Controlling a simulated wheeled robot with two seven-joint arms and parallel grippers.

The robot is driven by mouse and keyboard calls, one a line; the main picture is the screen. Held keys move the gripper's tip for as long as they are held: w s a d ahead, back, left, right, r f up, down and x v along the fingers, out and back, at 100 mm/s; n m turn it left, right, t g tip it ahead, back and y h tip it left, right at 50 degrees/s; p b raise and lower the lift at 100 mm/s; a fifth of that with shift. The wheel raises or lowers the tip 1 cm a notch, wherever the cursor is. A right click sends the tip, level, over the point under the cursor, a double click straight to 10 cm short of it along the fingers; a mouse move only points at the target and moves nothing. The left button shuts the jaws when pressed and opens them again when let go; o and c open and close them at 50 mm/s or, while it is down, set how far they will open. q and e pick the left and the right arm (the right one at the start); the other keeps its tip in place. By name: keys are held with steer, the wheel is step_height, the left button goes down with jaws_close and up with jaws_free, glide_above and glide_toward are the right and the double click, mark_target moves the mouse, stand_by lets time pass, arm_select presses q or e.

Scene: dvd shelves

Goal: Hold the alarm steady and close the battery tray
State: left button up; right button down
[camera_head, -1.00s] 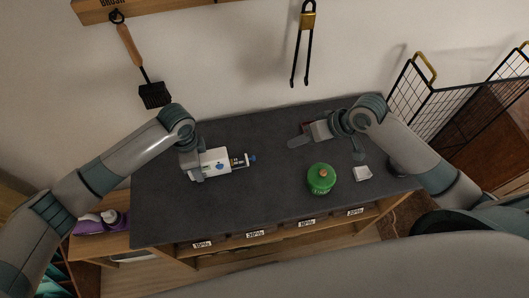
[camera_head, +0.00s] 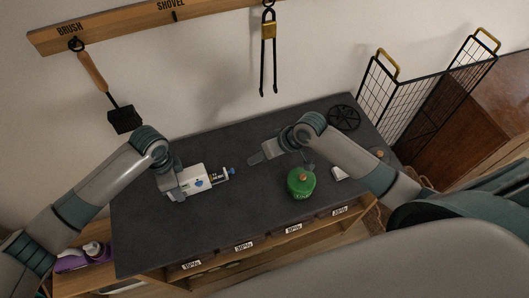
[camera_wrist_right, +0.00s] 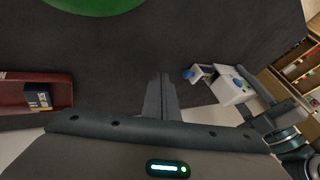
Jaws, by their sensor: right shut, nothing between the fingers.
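The alarm (camera_head: 196,179) is a white box with a blue round mark, lying on the dark tabletop at centre left. Its battery tray (camera_head: 222,175) sticks out on the right side, with a blue end. In the right wrist view the alarm (camera_wrist_right: 232,90) and the protruding tray (camera_wrist_right: 200,74) show at the right. My left gripper (camera_head: 172,185) is at the alarm's left end and appears shut on it; its fingertips are partly hidden. My right gripper (camera_head: 256,159) is shut and empty, a short way right of the tray and apart from it.
A green canister (camera_head: 301,185) and a small white object (camera_head: 339,173) stand right of the alarm. A dark red item with a small black piece (camera_wrist_right: 38,96) shows in the wrist view. A black wire basket (camera_head: 400,95) is beyond the table. The tabletop between right gripper and tray is clear.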

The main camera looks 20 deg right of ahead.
mark_target(219, 174)
steer(key=a, duration=0.1)
steer(key=a+f, duration=0.1)
steer(key=a, duration=0.1)
steer(key=shift+w+a, duration=0.15)
steer(key=shift+a, duration=0.65)
steer(key=a, duration=0.6)
steer(key=shift+a, duration=0.35)
arm_select(q)
steer(key=shift+d, duration=0.1)
